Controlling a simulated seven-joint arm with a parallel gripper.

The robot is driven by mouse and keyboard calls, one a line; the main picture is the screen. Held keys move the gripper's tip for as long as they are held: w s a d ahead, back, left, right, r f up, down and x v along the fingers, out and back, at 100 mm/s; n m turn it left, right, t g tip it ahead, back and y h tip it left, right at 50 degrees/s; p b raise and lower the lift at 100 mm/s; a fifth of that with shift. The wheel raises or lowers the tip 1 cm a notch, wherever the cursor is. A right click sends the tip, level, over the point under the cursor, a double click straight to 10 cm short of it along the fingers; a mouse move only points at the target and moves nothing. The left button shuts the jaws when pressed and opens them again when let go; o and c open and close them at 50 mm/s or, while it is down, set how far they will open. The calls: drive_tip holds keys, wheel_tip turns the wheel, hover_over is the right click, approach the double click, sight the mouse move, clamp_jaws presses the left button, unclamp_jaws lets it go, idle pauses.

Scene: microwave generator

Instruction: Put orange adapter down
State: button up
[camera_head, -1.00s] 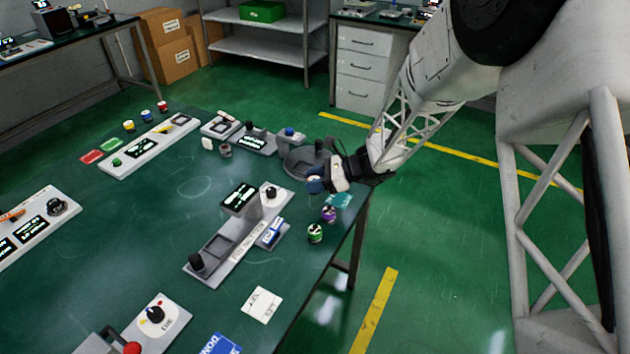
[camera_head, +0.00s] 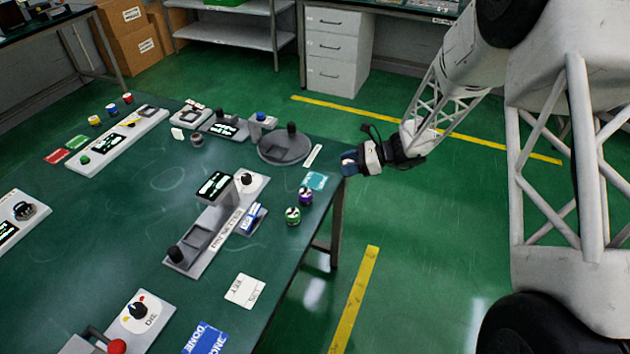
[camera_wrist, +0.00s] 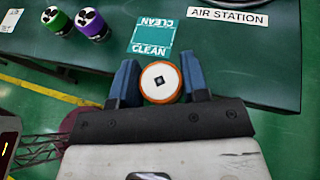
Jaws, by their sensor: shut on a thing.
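In the head view my gripper (camera_head: 348,164) is at the table's right edge, beside the teal CLEAN mat (camera_head: 316,180). The adapter is hard to make out there. In the wrist view the CLEAN mat (camera_wrist: 150,42) lies on the table beyond the adapter.
Purple (camera_head: 305,196) and green (camera_head: 292,215) adapters stand near the CLEAN mat. A grey round station (camera_head: 275,149) with a dark knob is at the back. A weighing-type station (camera_head: 200,258) stands left of the adapters. The table's right edge is close; green floor lies beyond.

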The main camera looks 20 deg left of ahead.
drive_tip(key=w+d+f+m+t, duration=0.3)
drive_tip(key=w+d+f, duration=0.2)
drive_tip(key=d, duration=0.5)
drive_tip(key=w+d+f+m+t, duration=0.25)
drive_tip(key=w+d+f, duration=0.25)
drive_tip(key=d, duration=0.4)
drive_tip(key=w+d+f+m+t, duration=0.2)
drive_tip(key=w+d+f+t, duration=0.3)
drive_tip(key=d, duration=0.5)
drive_tip(key=s+a+r+n+g+y, duration=0.1)
drive_tip(key=s+a+r+n+g, duration=0.15)
drive_tip(key=s+a+r, duration=0.4)
drive_tip(key=s+a+r+n+g, duration=0.2)
drive_tip(key=s+a+r+g, duration=0.15)
drive_tip(key=s+a, duration=0.6)
drive_tip(key=s+a+r+n+g, duration=0.2)
drive_tip(key=s+a+r+g, duration=0.1)
drive_tip(key=s+a, duration=0.3)
drive_tip(key=s+a+r+n+g+h, duration=0.1)
drive_tip(key=s+a+r, duration=0.4)
drive_tip(key=s, duration=0.5)
drive_tip(key=shift+s+a+n+g, duration=0.3)
drive_tip(key=shift+a+n+g, duration=0.4)
drive_tip(key=shift+g, duration=0.45)
drive_tip(key=shift+d, duration=0.1)
